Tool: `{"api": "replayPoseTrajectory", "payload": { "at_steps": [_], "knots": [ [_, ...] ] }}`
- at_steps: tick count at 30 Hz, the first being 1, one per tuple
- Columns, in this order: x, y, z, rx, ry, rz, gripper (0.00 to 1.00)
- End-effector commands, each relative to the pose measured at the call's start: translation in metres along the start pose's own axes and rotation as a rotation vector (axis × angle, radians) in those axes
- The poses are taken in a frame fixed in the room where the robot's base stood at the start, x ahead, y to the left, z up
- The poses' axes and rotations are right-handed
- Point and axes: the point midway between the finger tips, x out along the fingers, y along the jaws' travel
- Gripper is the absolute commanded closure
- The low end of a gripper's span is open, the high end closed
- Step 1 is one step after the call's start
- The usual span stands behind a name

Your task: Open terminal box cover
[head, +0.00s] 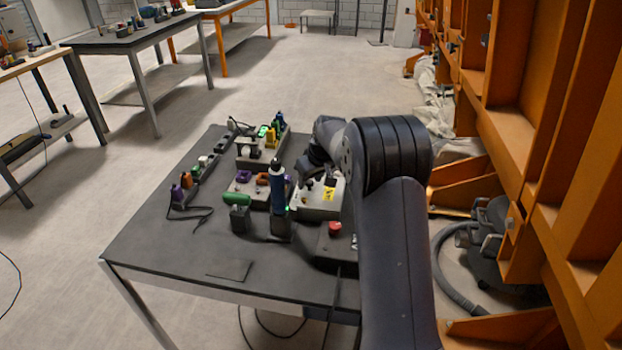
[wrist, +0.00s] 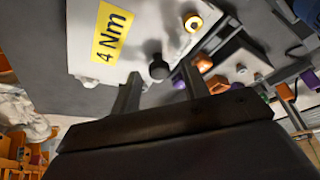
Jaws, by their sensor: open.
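A pale grey box (head: 316,207) stands on the dark table, with a yellow label (head: 328,194) on it. In the wrist view the light box top (wrist: 150,28) fills the upper middle, and its label (wrist: 111,33) reads "4 Nm". A round black knob (wrist: 158,68) sits near the box's edge, and a yellow-ringed fitting (wrist: 193,23) lies further right. My gripper (wrist: 159,78) is open, its fingers apart with the knob between their tips in the picture. I cannot tell whether they touch it. In the head view my arm hides part of the box.
A blue-handled tool (head: 277,186) stands upright left of the box. A red button (head: 335,228) is on a dark box in front. Several coloured connectors and a green cylinder (head: 237,199) crowd the left. The table's front left (head: 165,247) is mostly clear. Orange frames (head: 540,150) rise on the right.

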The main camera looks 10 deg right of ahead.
Motion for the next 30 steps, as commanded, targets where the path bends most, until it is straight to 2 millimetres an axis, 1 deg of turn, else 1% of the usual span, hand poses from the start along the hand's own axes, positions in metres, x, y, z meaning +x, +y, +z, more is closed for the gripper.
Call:
{"api": "replayPoseTrajectory", "payload": {
  "at_steps": [3, 4, 19, 30],
  "knots": [
    [-0.0003, 0.0, -0.0001, 0.0, 0.0, 0.0, 0.57],
    [-0.0003, 0.0, 0.0, 0.0, 0.0, 0.0, 0.59],
    [-0.0006, 0.0, 0.0001, 0.0, 0.0, 0.0, 0.99],
    [-0.0007, 0.0004, 0.0004, 0.002, 0.003, -0.003, 1.0]
  ]
}}
